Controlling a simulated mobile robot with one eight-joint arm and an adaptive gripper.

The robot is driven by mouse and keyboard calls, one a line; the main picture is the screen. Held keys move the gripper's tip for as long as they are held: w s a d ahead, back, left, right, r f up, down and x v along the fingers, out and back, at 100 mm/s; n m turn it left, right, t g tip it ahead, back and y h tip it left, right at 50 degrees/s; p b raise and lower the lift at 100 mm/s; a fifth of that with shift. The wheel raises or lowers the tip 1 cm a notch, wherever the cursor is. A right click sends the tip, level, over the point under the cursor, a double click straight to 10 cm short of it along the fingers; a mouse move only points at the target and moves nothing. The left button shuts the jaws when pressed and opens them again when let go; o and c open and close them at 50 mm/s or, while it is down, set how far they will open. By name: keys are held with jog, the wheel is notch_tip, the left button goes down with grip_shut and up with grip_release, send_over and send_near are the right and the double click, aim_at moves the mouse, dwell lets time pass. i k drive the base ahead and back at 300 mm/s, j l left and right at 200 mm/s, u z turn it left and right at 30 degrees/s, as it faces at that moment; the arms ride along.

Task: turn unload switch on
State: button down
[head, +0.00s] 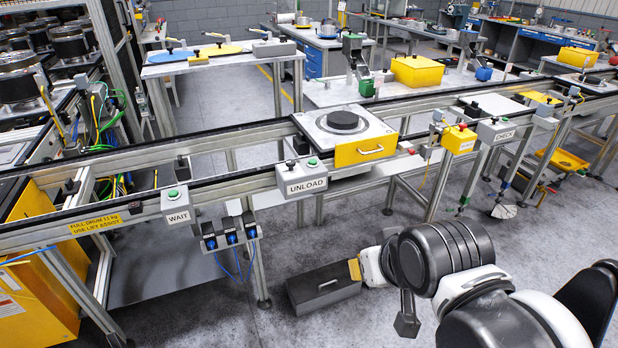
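The grey UNLOAD box (302,182) is mounted on the front rail of the conveyor, left of the picture's middle. A green button (313,162) and a small black knob (290,164) sit on its top. The switch's on or off state is too small to tell. My arm comes in at the lower right, below and to the right of the box. A dark finger-like part at its end, which I take for my gripper (407,316), is well apart from the box. Its opening cannot be made out, and no held thing shows.
A yellow-fronted pallet (372,150) with a black disc stands on the conveyor beside the UNLOAD box. A WAIT box (177,204) is to the left and a CHECK box (496,131) to the right. A dark toolbox (322,286) lies on the floor.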

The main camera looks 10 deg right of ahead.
aim_at(290, 164)
jog(key=i+l+z, duration=0.1)
jog(key=l+z, duration=0.25)
jog(key=i+l+z, duration=0.1)
jog(key=z, duration=0.3)
